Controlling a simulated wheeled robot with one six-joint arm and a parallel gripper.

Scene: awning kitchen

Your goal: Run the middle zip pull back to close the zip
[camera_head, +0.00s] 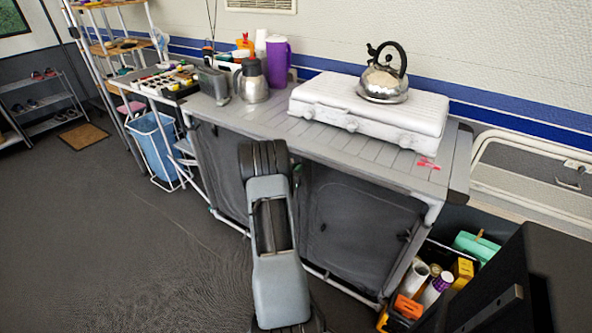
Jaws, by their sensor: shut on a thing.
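The camping kitchen unit has dark grey fabric fronts below its slatted top: a left panel (218,170) and a right panel (355,225). My arm stands in front of the middle of the unit and covers the strip between these panels. The middle zip and its pull cannot be made out and are probably behind my arm. My gripper's fingers do not show; the dark upper end of my arm hides them. A small dark fitting (405,236) shows on the right panel; I cannot tell what it is.
A white stove (365,112) with a kettle (383,80) stands on the unit, beside a steel jug (252,82) and a purple jug (278,62). A filled crate (425,285) is at lower right, a blue bin (153,143) at left.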

